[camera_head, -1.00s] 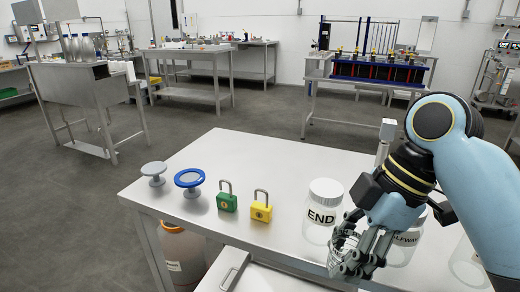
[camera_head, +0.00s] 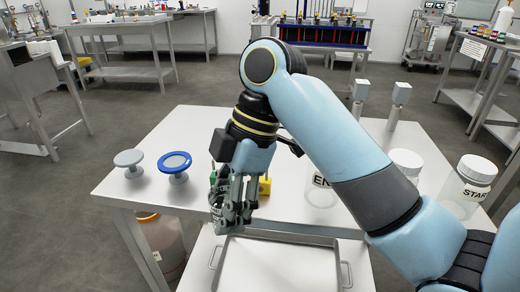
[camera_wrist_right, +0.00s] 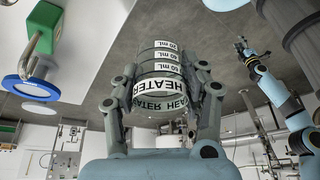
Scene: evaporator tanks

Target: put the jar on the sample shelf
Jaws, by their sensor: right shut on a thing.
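My right gripper (camera_head: 232,218) is shut on a clear jar (camera_wrist_right: 160,85) with white volume bands and a "HEATER" label. In the head view the fingers cover most of the jar. It is held at the near edge of the steel table (camera_head: 335,232), just above and left of a grey tray. A light blue arm in the wrist view seems to be my left one; its gripper (camera_wrist_right: 242,46) is small there and its fingers are unclear. I cannot tell which surface is the sample shelf.
A jar marked END (camera_head: 320,193), a white-lidded jar (camera_head: 405,163) and a START jar (camera_head: 468,188) stand to the right. A tray (camera_head: 285,240) is in front.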

